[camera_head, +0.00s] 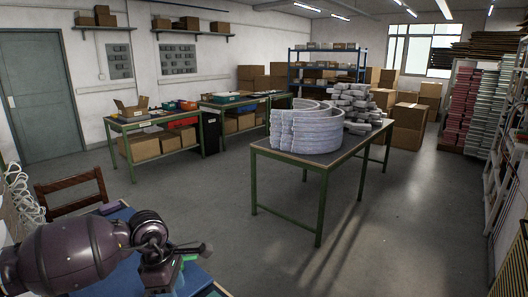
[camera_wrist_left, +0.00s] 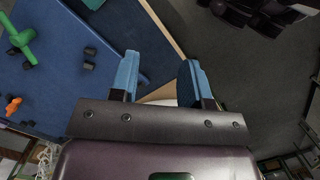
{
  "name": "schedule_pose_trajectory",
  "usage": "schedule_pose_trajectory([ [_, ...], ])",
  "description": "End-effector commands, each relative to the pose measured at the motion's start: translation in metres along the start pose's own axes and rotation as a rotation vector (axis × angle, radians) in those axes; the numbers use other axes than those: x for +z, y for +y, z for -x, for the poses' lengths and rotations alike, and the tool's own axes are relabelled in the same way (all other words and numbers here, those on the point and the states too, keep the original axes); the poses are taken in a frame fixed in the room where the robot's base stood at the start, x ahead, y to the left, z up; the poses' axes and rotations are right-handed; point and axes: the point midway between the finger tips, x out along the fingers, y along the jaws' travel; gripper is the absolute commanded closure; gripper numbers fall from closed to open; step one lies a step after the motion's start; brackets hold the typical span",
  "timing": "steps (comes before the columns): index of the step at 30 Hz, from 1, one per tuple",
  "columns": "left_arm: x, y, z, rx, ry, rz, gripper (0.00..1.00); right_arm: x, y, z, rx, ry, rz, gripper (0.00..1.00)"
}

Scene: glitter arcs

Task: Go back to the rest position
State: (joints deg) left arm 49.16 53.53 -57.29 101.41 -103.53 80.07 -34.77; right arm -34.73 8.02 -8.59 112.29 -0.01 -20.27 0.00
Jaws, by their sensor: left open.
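My left arm reaches in from the lower left of the head view, over a blue-topped table (camera_head: 105,284). Its left gripper (camera_head: 194,260) is above the table's right part. In the left wrist view the two blue fingers of the left gripper (camera_wrist_left: 158,75) stand wide apart with nothing between them. Below them is the table's blue top (camera_wrist_left: 85,85) and its pale wooden edge. My right gripper is in neither view.
A green branched piece (camera_wrist_left: 24,40), an orange piece (camera_wrist_left: 13,105) and several small dark blocks lie on the blue top. A wooden chair (camera_head: 72,186) stands behind it. Another table (camera_head: 298,158) bears grey curved stacks. The grey floor (camera_head: 190,192) between is clear.

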Motion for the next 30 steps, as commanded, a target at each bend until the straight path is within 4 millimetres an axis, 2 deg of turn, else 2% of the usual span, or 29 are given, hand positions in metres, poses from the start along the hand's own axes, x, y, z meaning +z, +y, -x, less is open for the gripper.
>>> schedule_pose_trajectory([
  [1,0.025,-0.006,-0.008,-0.018,-0.03,-0.033,0.57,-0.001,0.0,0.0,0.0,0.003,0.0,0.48],
  [6,0.09,-0.027,-0.024,-0.064,-0.107,-0.118,0.57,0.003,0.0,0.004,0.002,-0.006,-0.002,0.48],
  [16,0.178,-0.065,-0.037,-0.127,-0.214,-0.237,0.57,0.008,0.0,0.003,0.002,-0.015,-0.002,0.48],
  [26,0.189,-0.098,-0.046,-0.309,-0.582,0.045,0.57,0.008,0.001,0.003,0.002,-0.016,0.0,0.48],
  [30,0.191,-0.108,-0.043,-0.41,-0.786,0.242,0.57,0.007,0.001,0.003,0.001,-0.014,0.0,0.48],
])
